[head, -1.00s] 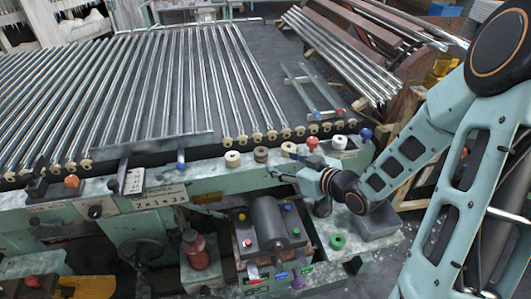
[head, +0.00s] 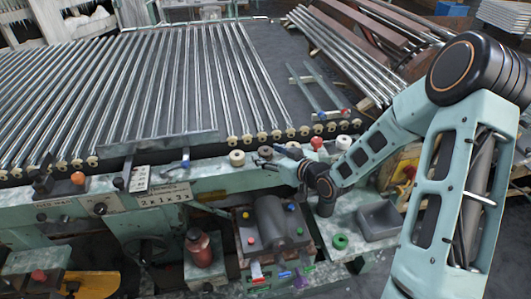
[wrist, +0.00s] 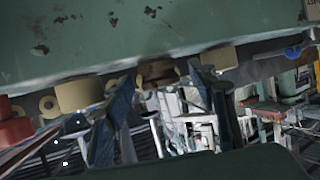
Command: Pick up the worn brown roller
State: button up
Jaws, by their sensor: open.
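The worn brown roller (head: 265,152) stands on the pale green machine ledge, between a white roller on its left and a tan one. In the head view my gripper (head: 269,158) reaches it from the right and partly covers it. In the upside-down wrist view the brown roller (wrist: 157,72) shows between the fingertips of my open gripper (wrist: 162,80), with a finger on either side. I cannot tell whether a finger touches it.
A white roller (head: 237,158) stands left of the brown one. A red roller (head: 316,143) and another white roller (head: 343,142) stand to the right. The rack of glass tubes (head: 170,85) lies behind. A grey motor-like cylinder (head: 270,218) is in front, below my gripper.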

jog(key=shift+w+a+f, duration=0.1)
jog(key=shift+w+a, duration=0.05)
jog(key=shift+w, duration=0.05)
jog(key=shift+c, duration=0.6)
jog(key=c, duration=1)
